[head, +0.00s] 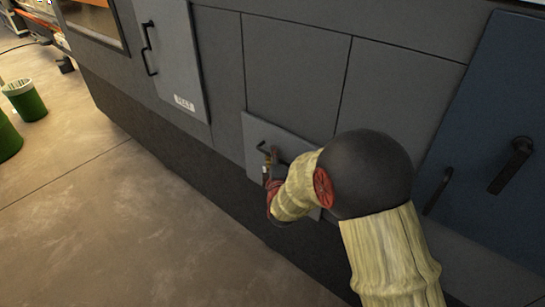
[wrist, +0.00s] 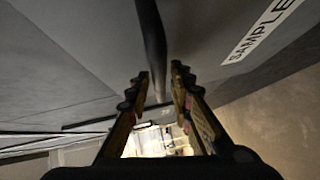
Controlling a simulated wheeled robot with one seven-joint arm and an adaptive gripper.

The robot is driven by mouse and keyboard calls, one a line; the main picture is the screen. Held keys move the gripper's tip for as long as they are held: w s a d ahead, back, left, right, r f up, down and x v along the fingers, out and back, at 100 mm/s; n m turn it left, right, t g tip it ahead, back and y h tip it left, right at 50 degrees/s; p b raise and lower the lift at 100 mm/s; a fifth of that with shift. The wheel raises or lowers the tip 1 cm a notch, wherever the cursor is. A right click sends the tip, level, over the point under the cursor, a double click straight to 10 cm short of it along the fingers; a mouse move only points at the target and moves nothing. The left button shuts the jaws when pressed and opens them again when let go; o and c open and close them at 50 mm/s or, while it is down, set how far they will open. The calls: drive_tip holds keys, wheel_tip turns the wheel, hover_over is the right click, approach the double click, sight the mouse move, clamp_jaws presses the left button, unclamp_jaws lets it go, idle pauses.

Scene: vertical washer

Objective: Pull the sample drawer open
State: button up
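The sample drawer (head: 252,128) is a lighter grey front panel low on the machine's dark grey face. In the head view it looks close to flush with the face. My forearm and gripper hide its right part. Its dark bar handle (head: 266,147) shows partly beside my gripper (head: 270,170). In the wrist view the handle (wrist: 150,35) runs down from the top between my two fingertips (wrist: 158,85). The fingers are apart, one on each side of the bar, with little room; firm contact does not show. A white SAMPLE label (wrist: 262,30) is at upper right.
A taller grey door (head: 172,50) with a black handle is to the upper left. A dark blue panel (head: 490,130) with black handles is at right. Green bins (head: 27,100) stand at far left. The floor (head: 110,220) before the machine is clear.

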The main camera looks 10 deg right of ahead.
clamp_jaws()
idle(0.6)
